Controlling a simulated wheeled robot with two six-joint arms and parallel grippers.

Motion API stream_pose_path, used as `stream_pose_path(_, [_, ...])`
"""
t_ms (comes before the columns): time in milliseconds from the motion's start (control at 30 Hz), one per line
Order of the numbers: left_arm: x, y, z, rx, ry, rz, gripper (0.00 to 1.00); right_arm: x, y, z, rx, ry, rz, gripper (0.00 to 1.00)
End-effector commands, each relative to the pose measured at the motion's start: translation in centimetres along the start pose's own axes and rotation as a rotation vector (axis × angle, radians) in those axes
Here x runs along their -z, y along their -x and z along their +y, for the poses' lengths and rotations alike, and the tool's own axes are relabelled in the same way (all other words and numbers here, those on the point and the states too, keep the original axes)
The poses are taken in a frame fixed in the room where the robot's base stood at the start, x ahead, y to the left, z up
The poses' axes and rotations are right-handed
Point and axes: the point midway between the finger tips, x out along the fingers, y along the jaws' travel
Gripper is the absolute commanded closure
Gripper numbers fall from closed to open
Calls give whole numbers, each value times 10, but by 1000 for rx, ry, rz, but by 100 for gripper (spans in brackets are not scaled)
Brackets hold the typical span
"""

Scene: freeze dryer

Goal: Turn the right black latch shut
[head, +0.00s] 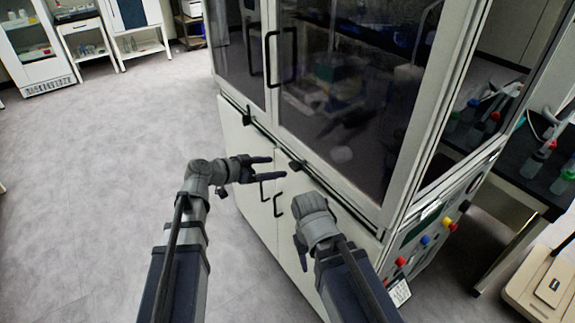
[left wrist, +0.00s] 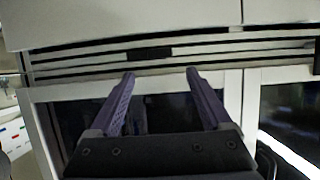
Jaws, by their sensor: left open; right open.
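The right black latch (head: 297,166) sits on the rail below the right glass door of the white cabinet. In the head view it looks lined up along the rail, but I cannot tell if it is fully shut. A dark block on the rail, likely this latch (left wrist: 150,54), shows in the left wrist view ahead of the fingers. My left gripper (head: 274,168) is open and empty, just left of the latch, fingers pointing at it. Its fingers (left wrist: 160,74) are spread in the left wrist view; contact is not clear. My right gripper (head: 303,252) hangs lower, before the lower doors, fingers mostly hidden.
The left black latch (head: 247,117) is farther along the rail. Black handles stand out on the glass doors (head: 288,58) and lower doors (head: 279,204). Coloured buttons (head: 425,240) are on the cabinet's right side. The floor (head: 110,160) left is clear.

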Motion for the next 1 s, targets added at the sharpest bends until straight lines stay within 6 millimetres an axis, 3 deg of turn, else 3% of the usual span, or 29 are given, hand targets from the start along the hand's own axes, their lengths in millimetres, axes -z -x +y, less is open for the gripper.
stream_pose_path(200, [-3, -36, -1, -2, 0, 0, 18, 1, -16, -2, 0, 0, 0, 50])
stream_pose_path(433, [-2, -64, 0, -2, 0, -2, 18, 2, -26, -2, 0, 0, 0, 50])
stream_pose_path(867, [-1, -71, 0, 0, 1, -1, 18, 2, -27, -3, 0, 0, 0, 50])
stream_pose_path(1000, [-1, -71, 0, 0, 1, -1, 32, 2, -27, -3, 0, 0, 0, 50])
